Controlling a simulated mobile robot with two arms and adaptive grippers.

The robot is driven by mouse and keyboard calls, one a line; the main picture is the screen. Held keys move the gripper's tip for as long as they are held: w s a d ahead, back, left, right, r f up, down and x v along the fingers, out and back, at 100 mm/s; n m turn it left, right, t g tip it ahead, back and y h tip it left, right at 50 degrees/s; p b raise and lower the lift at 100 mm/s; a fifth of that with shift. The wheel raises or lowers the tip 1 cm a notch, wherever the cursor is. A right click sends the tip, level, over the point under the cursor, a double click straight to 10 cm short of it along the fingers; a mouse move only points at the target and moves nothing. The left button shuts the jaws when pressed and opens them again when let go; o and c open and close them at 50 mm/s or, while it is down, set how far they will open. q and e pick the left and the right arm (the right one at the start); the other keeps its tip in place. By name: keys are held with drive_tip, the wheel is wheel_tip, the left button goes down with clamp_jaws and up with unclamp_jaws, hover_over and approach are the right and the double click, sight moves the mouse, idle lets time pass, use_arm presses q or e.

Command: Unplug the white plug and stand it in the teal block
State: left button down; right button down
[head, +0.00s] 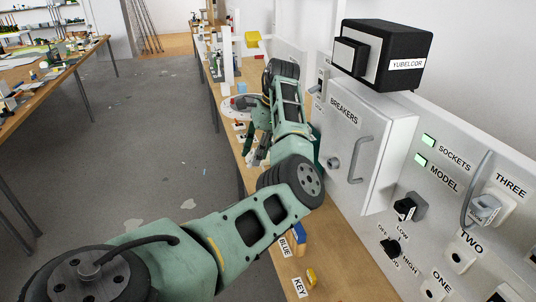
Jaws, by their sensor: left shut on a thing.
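A pale grey-white plug (484,209) sits in the socket labelled THREE, with a grey loop rising beside it. The socket labelled TWO (459,259) shows a white plate with a dark opening. My left arm reaches across the bench and bends back down at the far side. My left gripper (256,152) is small and partly covered by the arm, low near the bench top. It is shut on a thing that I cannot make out. I cannot pick out the teal block with certainty. My right gripper is not in view.
A breaker cabinet (376,140) with a grey handle stands beside the arm, under a black box (390,52). A yellow piece (311,277) lies by the KEY label on the wooden bench. A round tray (237,106) is farther back. The floor to the left is open.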

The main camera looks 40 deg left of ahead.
sight(251, 159)
use_arm(q)
drive_tip(key=a+f+n, duration=0.1)
drive_tip(key=f+n+h, duration=0.1)
drive_tip(key=n, duration=0.1)
drive_tip(key=a+f+n+t, duration=0.1)
drive_tip(key=shift+s+a+f+h, duration=0.1)
drive_tip(key=shift+a+f+h, duration=0.05)
drive_tip(key=shift+a+h, duration=0.15)
drive_tip(key=w+d+f+n+t+y, duration=0.1)
drive_tip(key=w+d+f+n+t, duration=0.3)
drive_tip(key=f+n, duration=0.5)
drive_tip(key=shift+w+d+f+y+b, duration=0.35)
drive_tip(key=shift+w+d+f, duration=0.4)
drive_tip(key=shift+w+d, duration=0.3)
drive_tip(key=x, duration=0.4)
drive_tip(key=shift+s+d+f, duration=0.25)
drive_tip(key=shift+s+f, duration=0.05)
drive_tip(key=shift+f, duration=0.05)
drive_tip(key=shift+f+b, duration=0.35)
drive_tip(key=shift+f, duration=0.2)
